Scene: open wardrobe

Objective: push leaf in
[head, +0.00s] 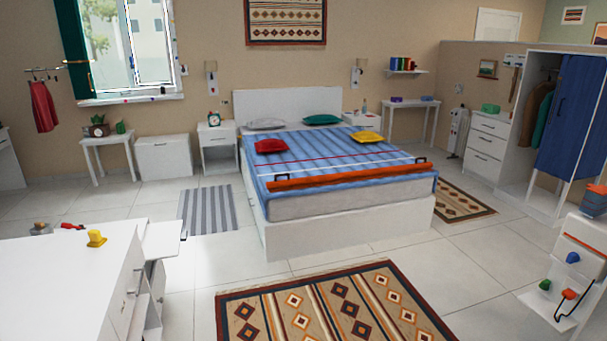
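A white wardrobe (517,138) stands at the right side of the head view, against a low partition wall. Its left part is open and shows hanging clothes (541,120), one brown and one green. A blue leaf (573,112) with a dark upright handle covers its right part. The leaf seems to stand somewhat out from the frame, but I cannot tell its exact angle. The wardrobe's far right side runs out of the picture. Neither of my grippers is in view.
A bed (340,205) fills the middle. A patterned rug (330,305) lies on clear floor in front of it. A white cabinet (65,285) stands near left. A white unit with coloured knobs (582,245) stands near right, before the wardrobe. A chest of drawers (486,143) adjoins the wardrobe.

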